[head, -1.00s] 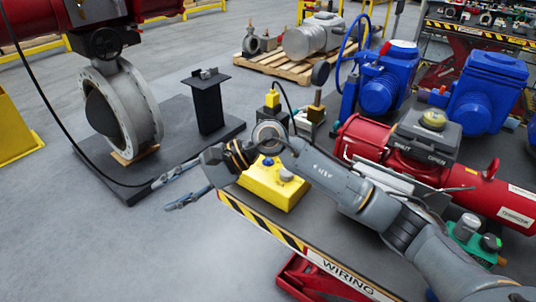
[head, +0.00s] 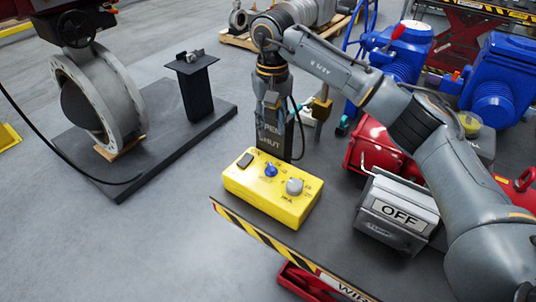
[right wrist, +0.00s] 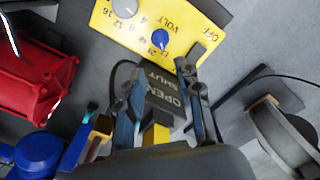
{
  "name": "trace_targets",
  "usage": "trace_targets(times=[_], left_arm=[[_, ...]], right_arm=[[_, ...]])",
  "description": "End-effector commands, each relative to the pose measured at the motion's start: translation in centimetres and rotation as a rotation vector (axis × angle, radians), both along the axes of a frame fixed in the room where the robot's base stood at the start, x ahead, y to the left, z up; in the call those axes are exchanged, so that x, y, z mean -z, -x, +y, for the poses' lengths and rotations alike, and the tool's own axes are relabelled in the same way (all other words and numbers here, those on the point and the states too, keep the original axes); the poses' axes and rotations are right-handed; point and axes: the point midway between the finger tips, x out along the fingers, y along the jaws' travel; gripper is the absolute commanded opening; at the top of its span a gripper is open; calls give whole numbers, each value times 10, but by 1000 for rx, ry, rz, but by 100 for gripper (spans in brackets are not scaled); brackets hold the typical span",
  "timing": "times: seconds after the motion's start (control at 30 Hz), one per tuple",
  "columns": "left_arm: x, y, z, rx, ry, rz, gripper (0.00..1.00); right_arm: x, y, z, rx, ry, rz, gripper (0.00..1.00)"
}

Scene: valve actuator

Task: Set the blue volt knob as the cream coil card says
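The blue volt knob (head: 270,170) stands on top of the yellow box (head: 243,188); it also shows in the right wrist view (right wrist: 160,39) beside the word VOLT and a ring of numbers ending at OFF. Its pointer setting is too small to read. A grey knob (head: 294,187) sits beside it. My right gripper (head: 283,128) points down just behind the box, apart from the knob. In the right wrist view its fingers (right wrist: 160,66) are spread, with nothing gripped. I cannot make out the cream coil card. My left gripper is out of view.
A dark OPEN/SHUT plate (right wrist: 165,97) lies beyond my spread fingers. A grey box with an OFF sign (head: 400,213) stands right of the yellow box, by a red actuator (head: 372,146). The striped table edge (head: 262,236) runs in front.

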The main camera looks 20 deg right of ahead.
Motion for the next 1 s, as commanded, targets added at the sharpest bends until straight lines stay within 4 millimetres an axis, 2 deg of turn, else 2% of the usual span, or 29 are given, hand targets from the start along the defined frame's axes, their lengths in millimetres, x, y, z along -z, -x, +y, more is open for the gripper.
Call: trace_targets(times=[0.03, 0.2, 0.3, 0.37, 0.5, 0.63, 0.77, 1.0], left_arm=[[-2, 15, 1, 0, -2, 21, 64], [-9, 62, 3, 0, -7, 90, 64], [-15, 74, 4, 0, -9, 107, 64], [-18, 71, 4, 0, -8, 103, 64], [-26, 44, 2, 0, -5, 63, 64], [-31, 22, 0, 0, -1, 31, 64], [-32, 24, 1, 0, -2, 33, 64], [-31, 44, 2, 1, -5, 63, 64]], right_arm=[[7, 1, 0, 0, 0, 4, 35], [40, 2, 0, 1, 0, 7, 35], [62, 2, 0, 2, -2, 7, 35], [75, 2, 0, 1, -1, 6, 35], [100, 2, 1, 0, -3, 4, 35], [117, 2, 1, 1, -3, 3, 35], [126, 1, 1, 0, -3, 1, 35], [129, 1, 1, 0, -3, 0, 35]])
